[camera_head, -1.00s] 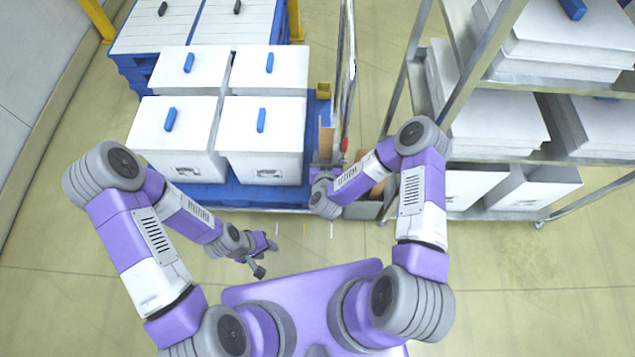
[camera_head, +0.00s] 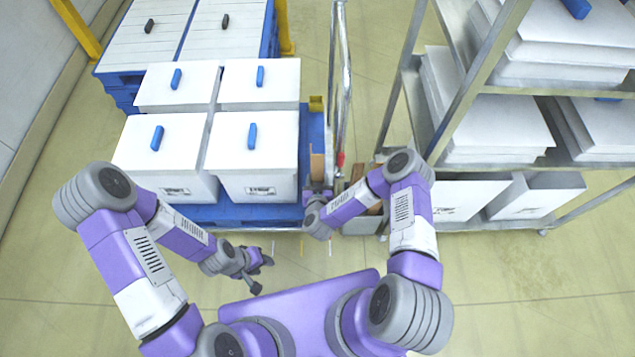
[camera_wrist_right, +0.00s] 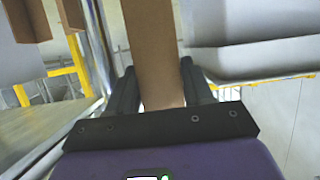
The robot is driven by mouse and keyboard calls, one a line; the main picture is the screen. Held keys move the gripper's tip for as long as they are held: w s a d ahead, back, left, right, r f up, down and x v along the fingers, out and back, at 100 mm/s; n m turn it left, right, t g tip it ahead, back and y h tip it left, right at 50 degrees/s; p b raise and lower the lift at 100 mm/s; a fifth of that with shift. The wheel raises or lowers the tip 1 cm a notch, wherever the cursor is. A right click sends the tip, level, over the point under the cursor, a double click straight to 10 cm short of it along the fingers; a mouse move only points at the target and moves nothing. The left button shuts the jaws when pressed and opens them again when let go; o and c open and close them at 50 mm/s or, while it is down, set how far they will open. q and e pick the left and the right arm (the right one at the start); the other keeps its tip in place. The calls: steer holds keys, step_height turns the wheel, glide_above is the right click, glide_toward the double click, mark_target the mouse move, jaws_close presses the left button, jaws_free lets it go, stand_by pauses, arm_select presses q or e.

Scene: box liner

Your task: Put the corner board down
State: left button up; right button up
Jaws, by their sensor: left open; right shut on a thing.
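The brown corner board (camera_wrist_right: 152,45) is a long cardboard strip. In the right wrist view it runs up and away from between the fingers of my right gripper (camera_wrist_right: 160,88), which is shut on it. In the head view the board (camera_head: 317,163) shows as a short brown piece by the right edge of the blue pallet, beside the white boxes. My right gripper (camera_head: 318,192) is just in front of it there. My left gripper (camera_head: 258,270) is open and empty, low over the floor in front of the pallet. Whether the board touches the pallet or a box is unclear.
White lidded boxes (camera_head: 255,140) with blue handles stand on the blue pallet (camera_head: 240,213). A metal upright frame (camera_head: 339,90) stands right of it. A metal shelf rack (camera_head: 460,95) with white boxes is at the right. The floor in front is clear.

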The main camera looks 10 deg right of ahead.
steer(key=shift+f, duration=0.15)
steer(key=o, duration=1.4)
steer(key=shift+c, duration=0.2)
